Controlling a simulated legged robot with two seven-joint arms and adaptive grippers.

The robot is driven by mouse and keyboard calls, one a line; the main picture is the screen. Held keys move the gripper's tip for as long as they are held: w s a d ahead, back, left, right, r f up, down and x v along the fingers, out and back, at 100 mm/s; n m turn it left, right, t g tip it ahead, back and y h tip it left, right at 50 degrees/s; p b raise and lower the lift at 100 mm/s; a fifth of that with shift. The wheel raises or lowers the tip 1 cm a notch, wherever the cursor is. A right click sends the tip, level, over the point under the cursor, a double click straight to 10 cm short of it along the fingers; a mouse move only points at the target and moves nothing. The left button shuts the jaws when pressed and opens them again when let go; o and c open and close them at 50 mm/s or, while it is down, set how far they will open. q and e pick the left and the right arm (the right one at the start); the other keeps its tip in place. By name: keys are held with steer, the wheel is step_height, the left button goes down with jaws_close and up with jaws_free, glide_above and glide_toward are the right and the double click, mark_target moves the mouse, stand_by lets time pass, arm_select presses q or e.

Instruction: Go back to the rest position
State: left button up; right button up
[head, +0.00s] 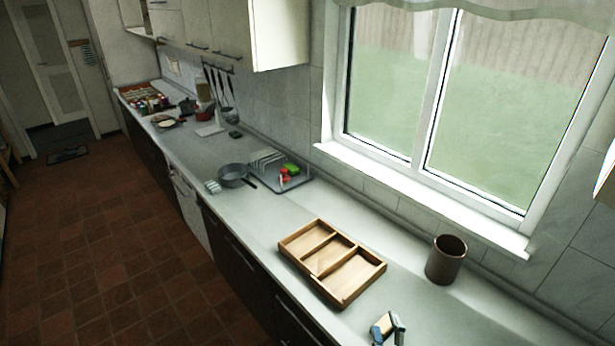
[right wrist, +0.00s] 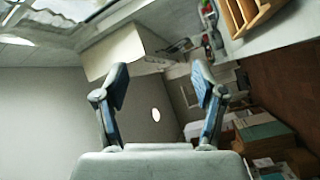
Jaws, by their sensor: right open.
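My right gripper (head: 388,328) shows at the bottom edge of the head view, in front of the counter's near part and below the wooden tray. In the right wrist view its two fingers (right wrist: 160,88) stand wide apart with nothing between them. Beyond them are a wall and cabinets, tilted in the picture. My left gripper is in neither view.
The wooden tray (head: 335,262) with three empty compartments lies on the counter (head: 235,213). A brown cup (head: 446,259) stands to its right. Farther back are a grey pan (head: 233,175) and a dish rack (head: 277,178). Counter between pan and tray is clear.

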steer(key=s+d+f+m+g+h, duration=0.1)
steer(key=s+d+f+m+g, duration=0.1)
steer(key=s+f+m+g, duration=0.45)
steer(key=s+d+f+m+g+h, duration=0.1)
steer(key=s+d+f+m+g, duration=0.15)
steer(key=f, duration=0.65)
steer(key=s+a+f+m+g+y, duration=0.1)
steer(key=s+f+g, duration=0.2)
steer(key=s, duration=0.4)
steer(key=s+a+f+m+g, duration=0.2)
steer(key=s+f+g, duration=0.15)
steer(key=s, duration=0.25)
step_height(320, 180, down, 26)
steer(key=s, duration=0.2)
steer(key=s+d+f+g, duration=0.2)
steer(key=s+d+f, duration=0.1)
steer(key=s+f, duration=1.4)
steer(key=shift+s+d+f+n+b, duration=0.2)
steer(key=shift+s+f+n+b, duration=0.15)
steer(key=shift+s, duration=0.25)
